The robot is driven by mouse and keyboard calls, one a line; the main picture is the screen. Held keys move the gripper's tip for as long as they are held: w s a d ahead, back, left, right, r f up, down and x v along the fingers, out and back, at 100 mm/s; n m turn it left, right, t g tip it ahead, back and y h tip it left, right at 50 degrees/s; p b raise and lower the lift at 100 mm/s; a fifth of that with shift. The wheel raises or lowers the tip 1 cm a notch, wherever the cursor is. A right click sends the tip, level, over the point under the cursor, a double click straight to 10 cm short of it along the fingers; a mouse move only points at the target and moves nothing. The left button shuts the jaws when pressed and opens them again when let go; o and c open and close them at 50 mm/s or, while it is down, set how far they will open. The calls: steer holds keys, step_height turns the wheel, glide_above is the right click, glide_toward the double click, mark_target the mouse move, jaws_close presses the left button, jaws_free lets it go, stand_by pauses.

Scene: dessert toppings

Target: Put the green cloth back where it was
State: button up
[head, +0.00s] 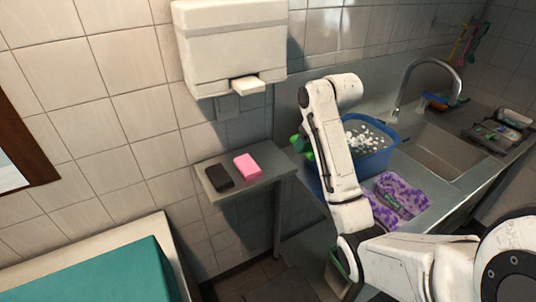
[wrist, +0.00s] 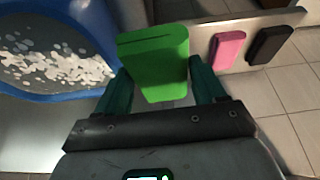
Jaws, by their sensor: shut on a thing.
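The green cloth (wrist: 152,62) is a bright green folded block, held between the two teal fingers of my gripper (wrist: 161,82) in the wrist view. My gripper is shut on it, and its lower end is between the fingertips. In the head view, a small green part of the cloth (head: 297,142) shows left of my arm, near the blue tub (head: 377,162). My arm hides most of the gripper there. In the wrist view, the cloth is held between the tub at left and the small shelf at right.
A small metal shelf (head: 262,178) holds a black block (head: 219,178) and a pink block (head: 247,166). The tub holds grey water with white bits. A purple patterned cloth (head: 412,190) lies on the counter before the sink (head: 440,158). A white dispenser (head: 230,45) hangs above the shelf.

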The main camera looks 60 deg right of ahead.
steer(key=shift+s+d+r, duration=0.45)
steer(key=shift+d+r, duration=0.05)
steer(key=shift+d, duration=0.25)
steer(key=w+b, duration=0.1)
steer(key=w+f+b, duration=0.1)
steer(key=b, duration=0.1)
steer(key=w+f+b, duration=0.1)
steer(key=w+b, duration=0.1)
steer(key=shift+d+f, duration=0.15)
steer(key=shift+d, duration=0.2)
steer(key=w+f+p, duration=0.1)
steer(key=w+p, duration=0.1)
steer(key=w, duration=0.2)
glide_toward(275, 158)
steer(key=shift+w+d+f, duration=0.4)
steer(key=shift+w+f, duration=0.1)
steer(key=shift+f, duration=0.1)
steer(key=shift+w+f, duration=0.35)
steer(key=shift+f, duration=0.15)
steer(key=shift+w+f+p, duration=0.15)
steer(key=shift+f+p, duration=0.65)
steer(key=shift+f, duration=0.95)
steer(key=shift+f, duration=0.1)
